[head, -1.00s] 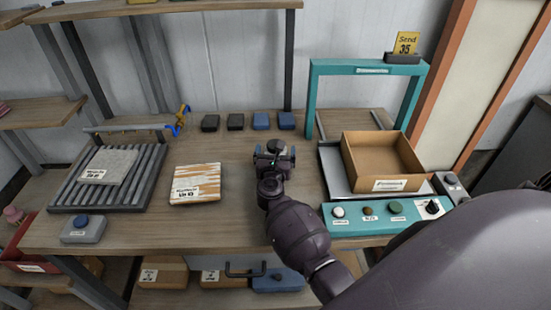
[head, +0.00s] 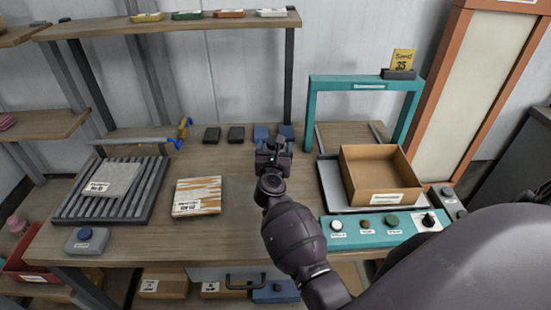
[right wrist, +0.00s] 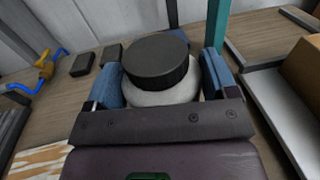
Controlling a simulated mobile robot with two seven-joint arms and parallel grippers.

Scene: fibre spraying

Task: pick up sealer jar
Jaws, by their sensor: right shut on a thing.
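The sealer jar (right wrist: 158,62), with a ribbed black lid and a pale grey body, is between the fingers of my right gripper (right wrist: 160,84) in the right wrist view. The gripper is shut on it, with a blue-sided finger at each side. The jar's lower part is hidden behind the gripper's palm. In the head view my right gripper (head: 275,150) is over the back middle of the bench (head: 245,215), in front of the blue blocks. The jar is mostly hidden there by the gripper. My left gripper is not in view.
A control panel (head: 385,228) lies in front. Dark blocks (head: 236,134) and blue blocks (head: 261,131) line the back. A striped package (head: 197,198) and roller rack (head: 142,200) are left.

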